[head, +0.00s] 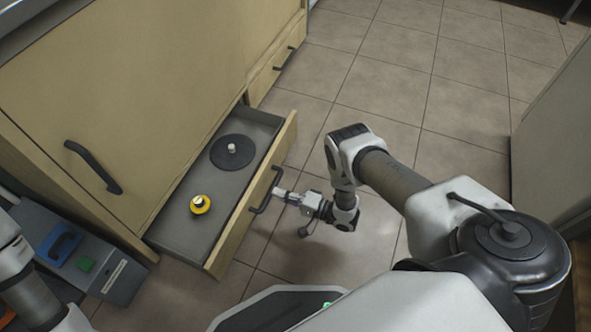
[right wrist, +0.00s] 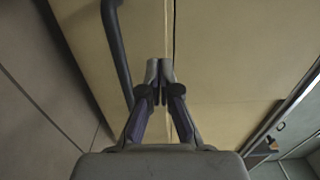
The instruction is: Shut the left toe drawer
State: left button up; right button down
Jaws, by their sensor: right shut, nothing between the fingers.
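The left toe drawer (head: 232,220) is pulled out from the base of the cream cabinet in the head view.
A second toe drawer (head: 275,66) further along is shut. A cabinet door with a dark handle (head: 93,167) is above the open drawer. A grey case with blue and green parts (head: 122,281) stands at lower left. The tiled floor (head: 385,100) beyond my right arm is clear.

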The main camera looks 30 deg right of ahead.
aim_at(256, 186)
jog(key=b+x, duration=0.1)
jog(key=x, duration=0.3)
jog(key=shift+w+a+f, duration=0.15)
jog(key=shift+w+a, duration=0.05)
jog(key=shift+a, duration=0.05)
pick_arm(q)
notch_tip(256, 186, down, 2)
jog(key=shift+f+b, duration=0.1)
jog(key=shift+b, duration=0.2)
pick_arm(e)
jog(key=shift+w+a, duration=0.2)
jog(key=shift+w, duration=0.1)
